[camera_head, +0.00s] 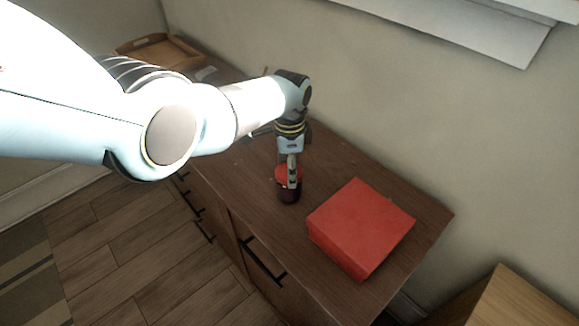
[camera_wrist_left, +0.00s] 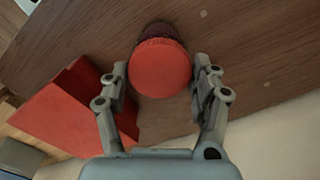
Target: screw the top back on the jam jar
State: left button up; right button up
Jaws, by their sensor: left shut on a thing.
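The jam jar (camera_head: 288,195) is small and dark and stands upright on the brown cabinet top. Its red top (camera_wrist_left: 160,68) is round and sits at the jar's mouth; I cannot tell whether it is threaded on. My left gripper (camera_head: 289,172) points down from above and is shut on the red top, with a finger on either side of it in the left wrist view. Part of the dark jar (camera_wrist_left: 160,30) shows past the top's edge there. The fingers hide part of the top in the head view. My right gripper is not in view.
A red box (camera_head: 360,226) lies on the cabinet (camera_head: 425,213) to the right of the jar. A wooden tray (camera_head: 158,50) sits at the far left end. The wall runs behind the cabinet. Bare cabinet top surrounds the jar.

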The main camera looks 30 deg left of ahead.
pick_arm(q)
jog(key=shift+s+f, duration=0.1)
dwell(0.4)
jog(key=m, duration=0.3)
jog(key=shift+s+f+m, duration=0.1)
jog(key=shift+m, duration=1.4)
jog(key=shift+m, duration=0.4)
jog(key=shift+m+p, duration=0.3)
jog(key=shift+m, duration=0.8)
